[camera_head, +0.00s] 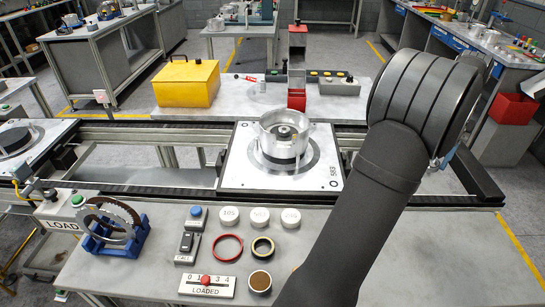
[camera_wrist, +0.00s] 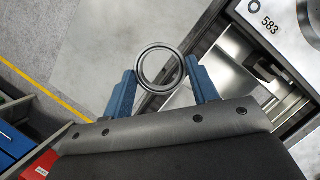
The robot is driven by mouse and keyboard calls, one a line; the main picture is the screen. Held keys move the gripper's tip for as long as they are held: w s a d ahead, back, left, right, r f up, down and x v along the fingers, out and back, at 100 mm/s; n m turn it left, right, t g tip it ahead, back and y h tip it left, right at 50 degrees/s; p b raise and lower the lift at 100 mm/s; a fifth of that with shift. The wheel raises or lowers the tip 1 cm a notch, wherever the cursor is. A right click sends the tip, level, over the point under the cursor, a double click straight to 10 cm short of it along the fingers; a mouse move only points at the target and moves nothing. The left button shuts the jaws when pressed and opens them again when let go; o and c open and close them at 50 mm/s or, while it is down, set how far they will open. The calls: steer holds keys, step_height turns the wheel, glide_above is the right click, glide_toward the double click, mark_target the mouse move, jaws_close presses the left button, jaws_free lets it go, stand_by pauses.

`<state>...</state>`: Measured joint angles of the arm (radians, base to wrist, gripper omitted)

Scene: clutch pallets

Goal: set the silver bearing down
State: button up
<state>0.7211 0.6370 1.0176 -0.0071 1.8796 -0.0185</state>
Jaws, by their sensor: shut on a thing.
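The silver bearing (camera_wrist: 140,61) is a thin metal ring held between the two blue fingers of my gripper (camera_wrist: 160,72) in the wrist view. It is in the air, with grey floor and the conveyor edge behind it. In the head view my own arm hides the gripper and the bearing. A white pallet (camera_head: 233,170) marked 583 sits on the conveyor and carries a silver housing (camera_head: 287,146) with a dark centre. A corner of this pallet also shows at the upper right of the wrist view (camera_wrist: 274,38), apart from the bearing.
The front bench holds a blue stand with rings (camera_head: 113,223), a red ring (camera_head: 228,247), a dark ring (camera_head: 263,246), a brown-topped round (camera_head: 260,281), several white discs and a LOADED counter (camera_head: 207,285). A yellow box (camera_head: 187,83) and red post (camera_head: 297,65) stand behind the conveyor.

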steer(key=shift+a, duration=0.1)
steer(key=a+f+n+g+h, duration=0.1)
steer(key=a+n, duration=0.3)
steer(key=a, duration=1.6)
steer(key=s+a+f+n+h, duration=0.1)
steer(key=s+a+f+n, duration=0.2)
steer(key=s+a, duration=0.5)
steer(key=s+a+f+n+h, duration=0.1)
steer(key=s+a+f+n, duration=0.1)
steer(key=s+a, duration=0.6)
steer(key=w+a+f, duration=0.1)
steer(key=a+f, duration=0.1)
steer(key=a, duration=0.2)
steer(key=w+a+f, duration=0.1)
steer(key=a+f, duration=0.2)
steer(key=a, duration=0.2)
steer(key=w+a+f, duration=0.1)
steer(key=a+f, duration=0.1)
steer(key=a, duration=0.2)
steer(key=shift+w+a+f, duration=0.1)
steer(key=shift+a+f, duration=0.05)
steer(key=shift+f, duration=2.1)
